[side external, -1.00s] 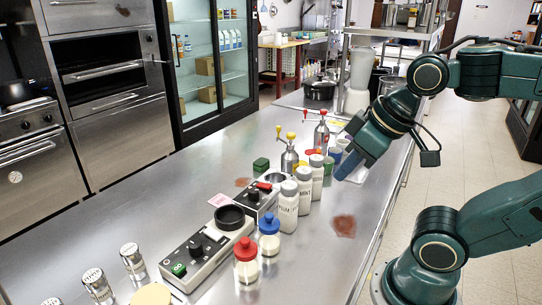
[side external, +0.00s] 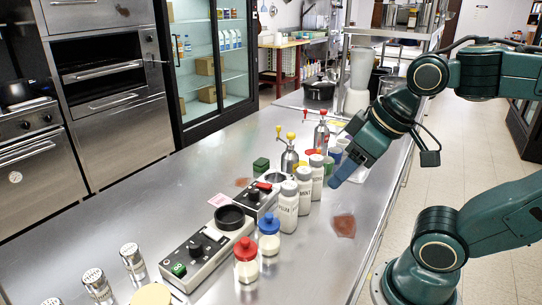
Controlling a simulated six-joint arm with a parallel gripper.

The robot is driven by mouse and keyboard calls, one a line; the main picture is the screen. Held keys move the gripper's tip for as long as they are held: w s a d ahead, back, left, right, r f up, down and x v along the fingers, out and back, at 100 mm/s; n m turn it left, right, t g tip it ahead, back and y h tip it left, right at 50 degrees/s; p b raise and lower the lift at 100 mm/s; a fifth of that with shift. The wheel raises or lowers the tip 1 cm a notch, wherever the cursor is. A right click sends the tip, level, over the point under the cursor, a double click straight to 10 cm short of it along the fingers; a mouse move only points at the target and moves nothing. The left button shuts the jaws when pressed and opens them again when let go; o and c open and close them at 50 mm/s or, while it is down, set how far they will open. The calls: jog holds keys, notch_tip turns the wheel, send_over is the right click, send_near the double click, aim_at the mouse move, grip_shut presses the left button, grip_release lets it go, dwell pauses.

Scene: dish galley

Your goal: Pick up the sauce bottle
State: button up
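Two squat bottles that could be the sauce bottle stand upright on the steel counter (side external: 120,218): one with a red cap (side external: 246,262) and one with a blue cap (side external: 269,236). Both have a pale body. My gripper (side external: 335,181) hangs low over the counter's right side, beside the white labelled bottles and apart from the two capped ones. Its fingers are seen edge-on, so their opening cannot be made out. Nothing is visible hanging from it.
Several white labelled bottles (side external: 288,207) stand in a row between the capped bottles and my gripper. Control boxes (side external: 198,250) lie left of them. Metal shakers (side external: 132,262) stand front left. A reddish patch (side external: 344,225) marks otherwise clear counter at right.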

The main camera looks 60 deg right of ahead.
jog(key=o, duration=0.3)
jog(key=m+g, duration=0.6)
jog(key=m, duration=1.2)
send_near(304, 169)
jog(key=shift+s+d, duration=0.15)
jog(key=shift+f, duration=4.3)
jog(key=shift+f, duration=0.1)
